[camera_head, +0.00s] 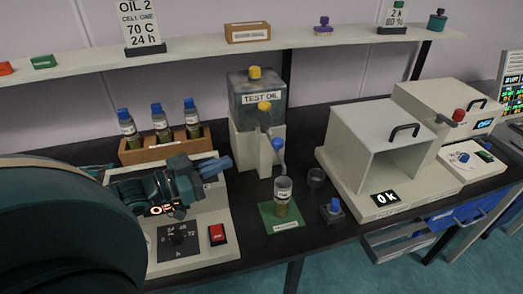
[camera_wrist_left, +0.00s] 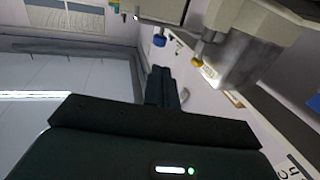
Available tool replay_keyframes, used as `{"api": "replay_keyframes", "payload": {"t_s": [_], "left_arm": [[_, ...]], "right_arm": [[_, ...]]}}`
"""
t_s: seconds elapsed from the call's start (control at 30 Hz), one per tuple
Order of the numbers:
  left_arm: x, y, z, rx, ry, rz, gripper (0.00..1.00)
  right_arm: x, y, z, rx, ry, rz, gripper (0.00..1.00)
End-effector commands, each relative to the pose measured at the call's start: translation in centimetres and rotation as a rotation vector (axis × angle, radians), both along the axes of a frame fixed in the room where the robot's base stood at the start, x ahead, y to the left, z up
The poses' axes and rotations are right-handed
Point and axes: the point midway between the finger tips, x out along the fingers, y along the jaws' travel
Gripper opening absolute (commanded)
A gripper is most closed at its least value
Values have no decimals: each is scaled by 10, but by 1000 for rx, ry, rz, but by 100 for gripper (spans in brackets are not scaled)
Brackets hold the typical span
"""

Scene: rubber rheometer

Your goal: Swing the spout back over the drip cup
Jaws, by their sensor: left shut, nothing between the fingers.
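The test oil tank (camera_head: 257,97) stands on a pale pedestal, with a yellow knob (camera_head: 264,106) on its front. The spout, tipped with a blue knob (camera_head: 278,144), appears to point down over a glass vial (camera_head: 282,190) on a green mat (camera_head: 268,221). A small dark cup (camera_head: 316,178), seemingly the drip cup, stands to the right of the vial. My left gripper (camera_head: 225,164) is shut and empty, left of the pedestal and apart from the spout. Its closed fingers (camera_wrist_left: 161,82) show in the left wrist view, near the blue knob (camera_wrist_left: 160,41) and yellow knob (camera_wrist_left: 196,62). My right gripper is out of view.
A wooden rack (camera_head: 168,148) with several blue-capped bottles stands behind my left arm. A control box with a red switch (camera_head: 217,234) lies below it. A small blue-topped stand (camera_head: 334,208) sits right of the mat. An open-fronted chamber (camera_head: 385,150) stands further right.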

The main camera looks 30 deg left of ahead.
Motion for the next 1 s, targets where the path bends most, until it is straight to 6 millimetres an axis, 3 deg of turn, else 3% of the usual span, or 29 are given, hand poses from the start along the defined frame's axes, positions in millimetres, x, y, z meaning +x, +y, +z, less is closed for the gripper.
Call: {"api": "replay_keyframes", "payload": {"t_s": [0.6, 1.0], "left_arm": [[65, -31, 1, -2, -5, 0, 0], [95, -45, 1, -2, -1, 1, 0]], "right_arm": [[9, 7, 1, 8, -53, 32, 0], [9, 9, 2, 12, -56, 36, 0]]}}
